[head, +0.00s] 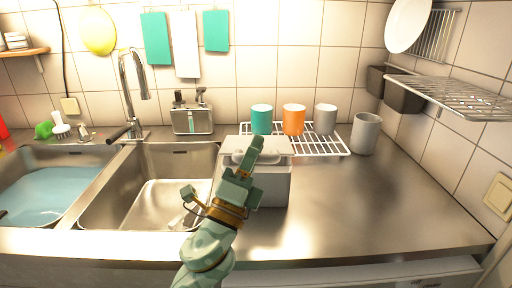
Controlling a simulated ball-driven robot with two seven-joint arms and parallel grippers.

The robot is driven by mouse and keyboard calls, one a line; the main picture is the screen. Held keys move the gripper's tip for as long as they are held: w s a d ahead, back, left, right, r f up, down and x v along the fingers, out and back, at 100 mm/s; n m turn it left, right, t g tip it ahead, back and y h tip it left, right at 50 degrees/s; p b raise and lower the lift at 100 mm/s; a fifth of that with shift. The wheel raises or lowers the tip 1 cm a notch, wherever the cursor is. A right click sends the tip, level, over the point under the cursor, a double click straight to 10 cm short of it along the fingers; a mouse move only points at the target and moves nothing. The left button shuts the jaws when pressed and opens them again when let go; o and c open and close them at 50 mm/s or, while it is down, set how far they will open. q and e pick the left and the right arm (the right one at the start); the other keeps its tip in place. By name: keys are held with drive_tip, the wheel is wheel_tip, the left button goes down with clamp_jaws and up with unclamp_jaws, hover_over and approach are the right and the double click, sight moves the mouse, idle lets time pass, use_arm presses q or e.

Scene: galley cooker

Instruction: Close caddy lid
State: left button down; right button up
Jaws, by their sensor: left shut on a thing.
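The caddy (270,188) is a pale grey box on the counter, just right of the sink. Its light grey lid (278,146) shows at the top, above the box's front wall. My left gripper (250,155) reaches up from below, in front of the caddy, and its fingers are at the lid. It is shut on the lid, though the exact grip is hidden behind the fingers. The gripper and wrist cover the left part of the caddy. I cannot tell whether the lid rests fully on the rim. My right gripper is not in view.
A white wire rack (330,148) with teal, orange and grey cups stands behind the caddy. Another grey cup (365,133) stands to its right. The sink (110,208) and tap (133,85) are at left. The right counter (370,205) is clear, below a wall shelf (460,95).

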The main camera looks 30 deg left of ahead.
use_arm(q)
drive_tip(key=shift+d+f, duration=0.1)
drive_tip(key=shift+f, duration=0.15)
drive_tip(key=c, duration=1.3)
unclamp_jaws()
drive_tip(key=shift+s, duration=0.1)
